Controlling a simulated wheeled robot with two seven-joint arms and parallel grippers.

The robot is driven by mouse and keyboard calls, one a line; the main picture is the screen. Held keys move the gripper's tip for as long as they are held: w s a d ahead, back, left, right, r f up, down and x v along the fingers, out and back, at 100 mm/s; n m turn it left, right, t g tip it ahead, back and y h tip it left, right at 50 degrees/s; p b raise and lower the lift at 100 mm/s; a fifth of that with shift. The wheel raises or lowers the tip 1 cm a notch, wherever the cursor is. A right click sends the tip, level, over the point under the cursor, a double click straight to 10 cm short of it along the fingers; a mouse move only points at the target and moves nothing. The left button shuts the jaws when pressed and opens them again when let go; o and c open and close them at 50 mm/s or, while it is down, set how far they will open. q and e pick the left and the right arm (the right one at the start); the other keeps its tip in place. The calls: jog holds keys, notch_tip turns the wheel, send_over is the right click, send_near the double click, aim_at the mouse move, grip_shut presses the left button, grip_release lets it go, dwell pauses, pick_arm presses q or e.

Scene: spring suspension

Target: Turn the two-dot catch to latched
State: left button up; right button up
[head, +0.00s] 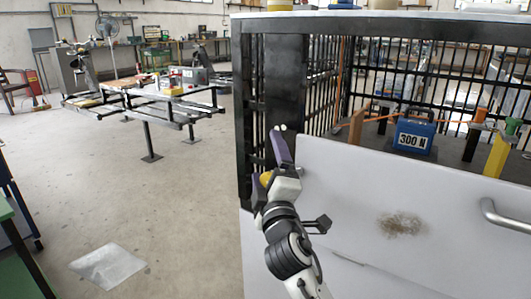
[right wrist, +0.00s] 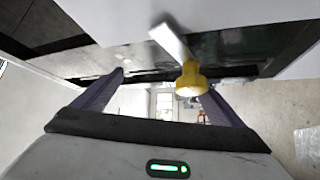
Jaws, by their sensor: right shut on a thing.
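A yellow knob (right wrist: 190,85) on a pale flat bar (right wrist: 170,42) shows in the right wrist view, close to the right-hand finger. Yellow also shows beside my right gripper in the head view (head: 265,179). My right gripper (head: 278,142) is at the black frame's front left post, its purple fingers pointing up. It is shut on the yellow knob, though the fingers look well apart in the wrist view. Two small white spots (head: 279,128) show at the fingertips; I cannot tell whether they are the catch's dots. The catch's setting is unclear. My left gripper is not in view.
A white panel (head: 345,190) with a brown stain and a grey handle (head: 502,216) covers the lower front. Behind it a blue 300 N block (head: 413,134) stands inside the barred frame (head: 243,110). Open floor (head: 170,200) lies left, with a metal rack further back.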

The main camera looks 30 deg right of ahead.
jog(key=shift+r+b+v, duration=0.2)
jog(key=shift+v, duration=0.75)
jog(key=shift+r+b+v, duration=0.15)
jog(key=shift+r+v, duration=0.05)
jog(key=shift+v, duration=0.7)
jog(key=shift+r+b+v, duration=0.2)
jog(key=shift+v, duration=0.75)
jog(key=c, duration=0.3)
jog(key=shift+s+a, duration=0.35)
jog(key=shift+s, duration=0.05)
jog(key=c, duration=0.3)
jog(key=v, duration=0.1)
jog(key=b+v, duration=0.1)
jog(key=v, duration=0.1)
jog(key=f+b+v, duration=0.1)
jog(key=v, duration=0.1)
jog(key=shift+d, duration=0.25)
jog(key=shift+c, duration=0.2)
jog(key=shift+f, duration=0.1)
